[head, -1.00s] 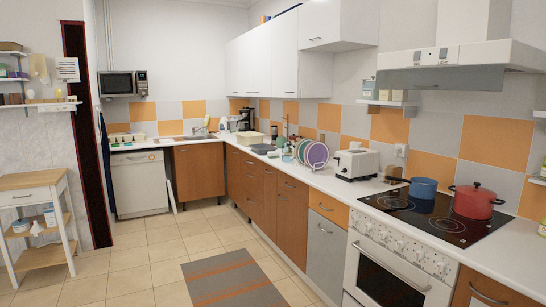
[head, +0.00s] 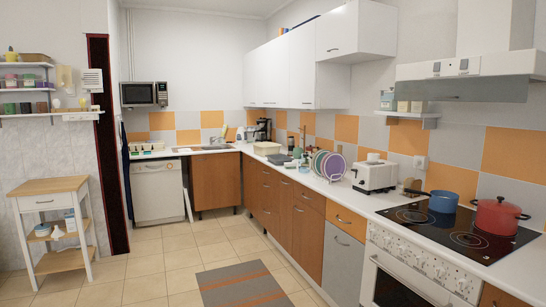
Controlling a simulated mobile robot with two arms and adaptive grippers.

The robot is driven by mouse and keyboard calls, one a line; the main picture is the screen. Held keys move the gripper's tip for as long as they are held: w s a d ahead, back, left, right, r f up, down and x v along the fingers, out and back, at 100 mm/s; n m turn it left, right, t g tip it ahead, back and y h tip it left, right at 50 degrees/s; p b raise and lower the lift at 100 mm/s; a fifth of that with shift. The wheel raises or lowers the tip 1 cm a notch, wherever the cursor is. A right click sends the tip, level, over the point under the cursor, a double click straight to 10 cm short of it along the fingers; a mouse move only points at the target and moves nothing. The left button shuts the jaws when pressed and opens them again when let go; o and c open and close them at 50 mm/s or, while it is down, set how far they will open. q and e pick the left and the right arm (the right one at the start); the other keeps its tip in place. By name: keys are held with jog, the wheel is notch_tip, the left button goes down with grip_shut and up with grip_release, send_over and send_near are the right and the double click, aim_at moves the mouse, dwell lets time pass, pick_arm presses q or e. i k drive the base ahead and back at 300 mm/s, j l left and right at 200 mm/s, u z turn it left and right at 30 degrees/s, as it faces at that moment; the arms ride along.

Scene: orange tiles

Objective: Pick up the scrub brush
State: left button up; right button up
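I cannot make out a scrub brush for certain in the head view. Several small items stand on the counter (head: 225,151) around the sink (head: 205,149) and near the dish rack, too small to tell apart. A green bottle-like item (head: 291,143) stands behind the dish rack with colored plates (head: 328,165). Neither of my grippers shows in this view, so what they hold cannot be seen.
A wooden-topped trolley (head: 50,187) stands at the left. A striped rug (head: 243,285) lies on the tiled floor (head: 150,265), which is open ahead. The stove (head: 445,232) at the right carries a blue pot (head: 443,201) and a red pot (head: 497,215).

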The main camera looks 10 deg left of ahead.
aim_at(290, 165)
jog(key=i+u, duration=0.35)
jog(key=i, duration=2.55)
jog(key=i+j+z, duration=0.1)
jog(key=i, duration=1.05)
